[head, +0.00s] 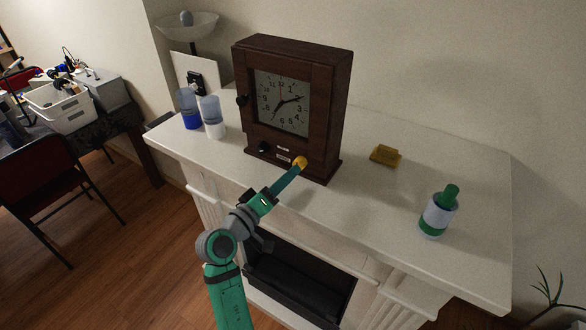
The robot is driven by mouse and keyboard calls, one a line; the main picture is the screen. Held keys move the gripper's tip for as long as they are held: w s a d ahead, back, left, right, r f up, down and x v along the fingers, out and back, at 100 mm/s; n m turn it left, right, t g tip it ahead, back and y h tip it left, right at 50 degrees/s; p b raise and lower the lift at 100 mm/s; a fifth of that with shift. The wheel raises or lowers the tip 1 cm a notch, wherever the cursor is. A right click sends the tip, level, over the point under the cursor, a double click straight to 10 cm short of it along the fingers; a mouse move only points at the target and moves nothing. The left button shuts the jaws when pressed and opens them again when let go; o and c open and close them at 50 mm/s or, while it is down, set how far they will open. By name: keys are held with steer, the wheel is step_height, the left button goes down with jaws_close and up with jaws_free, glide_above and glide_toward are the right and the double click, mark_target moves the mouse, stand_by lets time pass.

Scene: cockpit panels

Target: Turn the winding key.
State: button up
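A dark brown wooden clock (330,105) with a square grey dial stands upright on the white mantel. A yellow key-like piece (300,161), which looks like the winding key, shows at the lower right of the clock's front. My gripper (297,168) reaches up from below, with its teal fingers at this yellow piece. The fingers overlap its lower edge in the picture. I cannot tell whether they touch or grip it, or how far apart they are.
Black knobs sit on the clock's front, one at lower left (263,147). The mantel right of the clock is mostly clear.

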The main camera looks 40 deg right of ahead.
mark_target(300, 163)
steer(key=x, duration=0.3)
steer(key=shift+w+d, duration=0.15)
steer(key=shift+w, duration=0.05)
steer(key=shift+w+d, duration=0.3)
steer(key=shift+d, duration=0.1)
steer(key=c, duration=0.8)
steer(key=shift+w, duration=0.1)
